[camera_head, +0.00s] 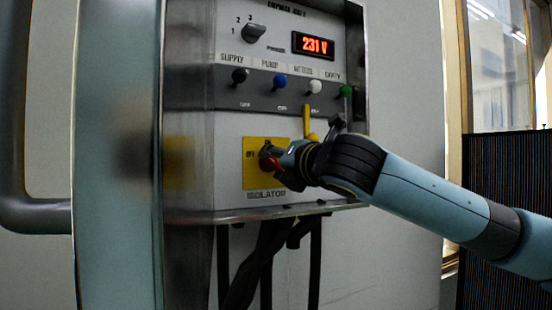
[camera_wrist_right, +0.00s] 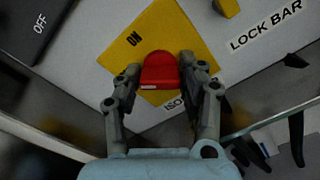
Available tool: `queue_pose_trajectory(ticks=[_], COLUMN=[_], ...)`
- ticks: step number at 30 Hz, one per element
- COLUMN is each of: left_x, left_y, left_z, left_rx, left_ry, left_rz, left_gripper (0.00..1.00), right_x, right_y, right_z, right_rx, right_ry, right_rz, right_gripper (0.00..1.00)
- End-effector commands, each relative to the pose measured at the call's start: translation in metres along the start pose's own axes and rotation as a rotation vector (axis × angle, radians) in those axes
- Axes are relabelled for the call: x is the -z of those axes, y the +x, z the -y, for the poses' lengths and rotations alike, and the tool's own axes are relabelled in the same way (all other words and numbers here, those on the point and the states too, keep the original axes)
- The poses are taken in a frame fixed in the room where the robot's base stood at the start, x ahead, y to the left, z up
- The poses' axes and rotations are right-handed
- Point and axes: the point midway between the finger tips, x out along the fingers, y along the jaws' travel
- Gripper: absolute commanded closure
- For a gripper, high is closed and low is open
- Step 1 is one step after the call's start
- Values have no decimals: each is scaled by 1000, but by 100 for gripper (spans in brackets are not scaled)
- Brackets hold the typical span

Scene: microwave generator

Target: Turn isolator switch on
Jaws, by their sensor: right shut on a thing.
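The isolator switch is a red knob (camera_wrist_right: 159,72) on a yellow plate (camera_head: 256,180) low on the panel front. The word ISOLATOR is printed under the plate. In the head view my right gripper (camera_head: 272,160) covers most of the knob, with a little red showing. In the right wrist view my right gripper (camera_wrist_right: 160,82) has one finger on each side of the red knob and is shut on it. The ON mark shows on the plate above the knob there. The knob's exact angle is hard to tell. My left gripper is not in view.
Above are a red display (camera_head: 313,46) reading 231 V, a rotary selector (camera_head: 254,33), and black, blue, white and green toggles. A yellow lock bar (camera_head: 307,122) stands close to my right wrist. Black cables (camera_head: 262,262) hang under the panel.

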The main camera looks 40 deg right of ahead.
Motion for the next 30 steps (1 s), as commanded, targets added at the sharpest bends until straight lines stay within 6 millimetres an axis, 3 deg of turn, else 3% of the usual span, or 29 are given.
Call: queue_pose_trajectory(ticks=[18,30], left_x=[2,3], left_y=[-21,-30], left_z=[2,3], left_rx=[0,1], left_ry=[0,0], left_rz=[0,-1], left_gripper=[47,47], right_x=[1,2], right_y=[0,0], right_z=[2,3], right_rx=[4,5], right_ry=[577,840], right_rz=[-3,-3], right_gripper=[92,92])
